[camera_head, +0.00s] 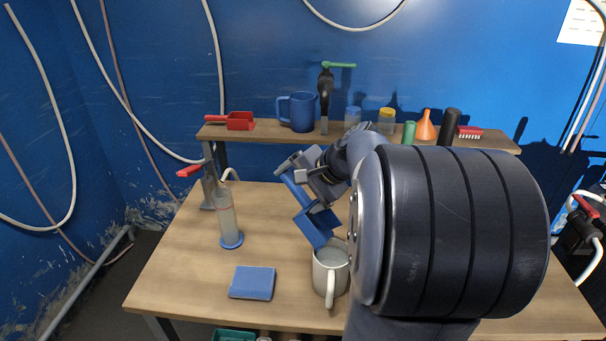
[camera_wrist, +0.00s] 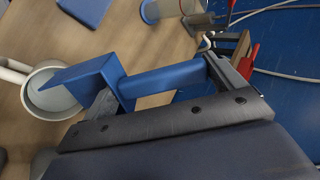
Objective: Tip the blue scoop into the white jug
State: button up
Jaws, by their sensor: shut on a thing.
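My gripper (camera_head: 311,181) is shut on the blue scoop (camera_head: 313,225), which hangs tilted steeply downward. In the wrist view the blue scoop (camera_wrist: 92,84) has its handle between the jaws, and its pan reaches over the mouth of the white jug. The white jug (camera_head: 322,286) stands upright on the table with its handle facing the front. It also shows in the wrist view (camera_wrist: 38,98), with a pale grey-blue inside. I cannot tell whether anything is left in the scoop or is falling from it. My arm hides the table to the right of the jug.
A blue sponge-like block (camera_head: 252,282) lies left of the jug. A clear cylinder with a blue foot (camera_head: 231,240) stands behind it. The table's left part is mostly free.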

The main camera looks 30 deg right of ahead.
jog(key=shift+w+a+f+g+h+p, duration=0.3)
jog(key=shift+w+g+p, duration=0.25)
jog(key=shift+p, duration=1.2)
jog(key=shift+w+a+f+g+h+p, duration=0.25)
jog(key=shift+g+p, duration=0.5)
jog(key=shift+p, duration=1)
jog(key=f+g+h+p, duration=0.1)
jog(key=p, duration=0.2)
jog(key=w+f+g+p, duration=0.1)
jog(key=g+p, duration=0.1)
jog(key=p, duration=0.1)
jog(key=f+g+h+p, duration=0.1)
jog(key=g+p, duration=0.1)
jog(key=p, duration=0.1)
jog(key=shift+w+a+f+h, duration=0.15)
jog(key=shift+f+h, duration=0.15)
jog(key=shift+h, duration=0.05)
